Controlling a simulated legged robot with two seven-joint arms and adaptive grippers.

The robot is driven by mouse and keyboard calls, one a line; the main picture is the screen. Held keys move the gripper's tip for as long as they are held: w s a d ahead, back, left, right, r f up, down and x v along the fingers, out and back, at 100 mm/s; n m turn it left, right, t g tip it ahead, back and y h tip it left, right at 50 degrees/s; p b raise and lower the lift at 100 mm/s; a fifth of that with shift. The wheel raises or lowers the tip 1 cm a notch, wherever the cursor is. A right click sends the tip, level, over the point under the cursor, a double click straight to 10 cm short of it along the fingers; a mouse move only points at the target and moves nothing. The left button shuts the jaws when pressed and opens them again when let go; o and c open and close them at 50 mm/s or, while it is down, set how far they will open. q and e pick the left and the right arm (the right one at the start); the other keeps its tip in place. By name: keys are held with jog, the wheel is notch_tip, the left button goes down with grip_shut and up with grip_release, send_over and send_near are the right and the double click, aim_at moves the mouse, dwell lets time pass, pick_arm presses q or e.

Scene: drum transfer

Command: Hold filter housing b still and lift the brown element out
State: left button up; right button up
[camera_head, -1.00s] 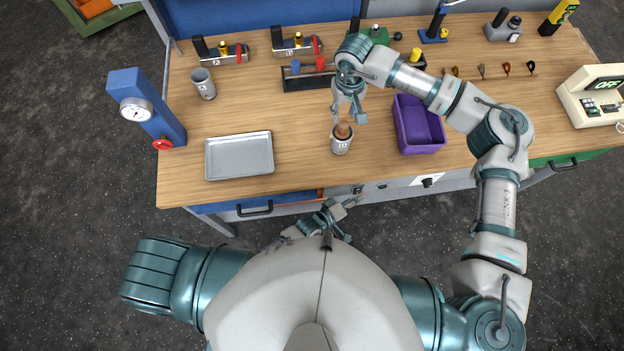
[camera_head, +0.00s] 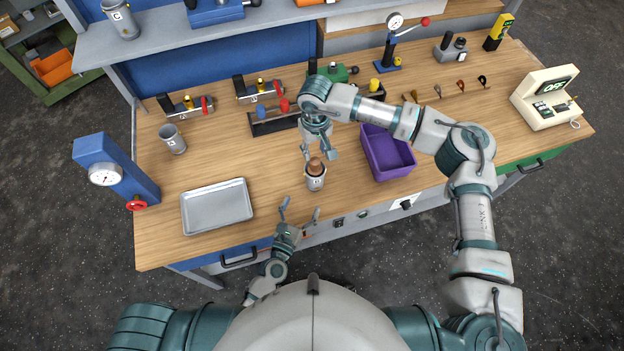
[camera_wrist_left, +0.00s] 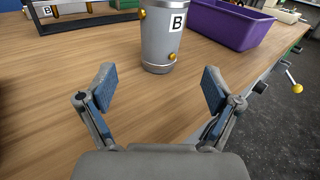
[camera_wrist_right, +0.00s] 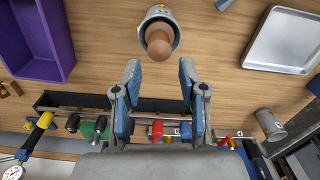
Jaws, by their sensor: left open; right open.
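Filter housing b (camera_head: 315,183) is a grey metal cup standing upright near the bench's front edge, and its B label shows in the left wrist view (camera_wrist_left: 160,45). The brown element (camera_head: 316,166) sticks out of its top; in the right wrist view the element (camera_wrist_right: 159,44) sits inside the housing's rim. My left gripper (camera_head: 299,210) is open and empty at the bench's front edge, with the housing ahead of its fingers. My right gripper (camera_head: 320,154) is open and empty just above and behind the element, not around it.
A purple bin (camera_head: 388,152) stands right of the housing and a grey tray (camera_head: 217,206) lies to the left. Another housing (camera_head: 173,139) stands at the back left. A rack (camera_head: 272,122) with red and blue handles is behind. Bench between tray and housing is clear.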

aim_at(311, 185)
pick_arm(q)
jog(key=x, duration=1)
pick_arm(e)
jog(key=shift+d, duration=0.1)
pick_arm(q)
jog(key=shift+w+d, duration=0.2)
jog(key=shift+w, duration=0.4)
jog(key=c, duration=1.6)
